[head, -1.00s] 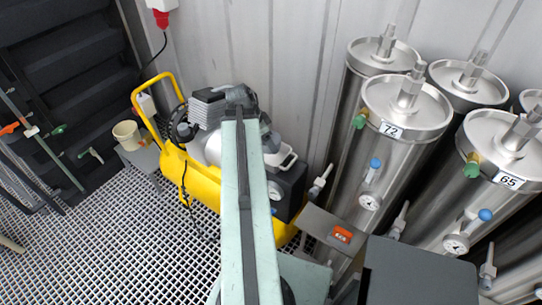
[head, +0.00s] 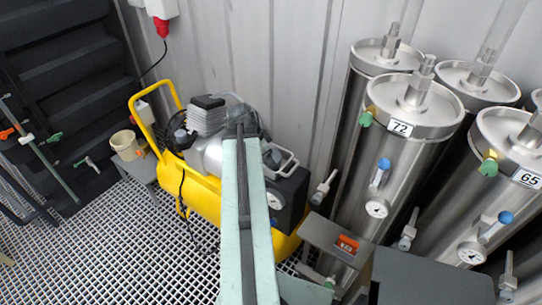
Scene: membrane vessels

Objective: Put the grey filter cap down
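My gripper (head: 240,127) is at the far end of my pale green arm, over the yellow compressor (head: 203,190). It is seen from behind and partly hidden by the arm, so its fingers cannot be made out. I cannot pick out the grey filter cap for certain. A dark block tops the ribbed grey compressor head (head: 207,117), just left of my gripper. Grey parts show just right of the arm's end, but I cannot tell whether any of them is the cap or is held.
A cream bucket (head: 126,145) stands on a small grey stand (head: 140,172) at left. Steel vessels (head: 400,150) with valves and gauges crowd the right. A grey stand (head: 322,232) bears an orange item (head: 347,244). Open grating floor (head: 110,245) lies at lower left.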

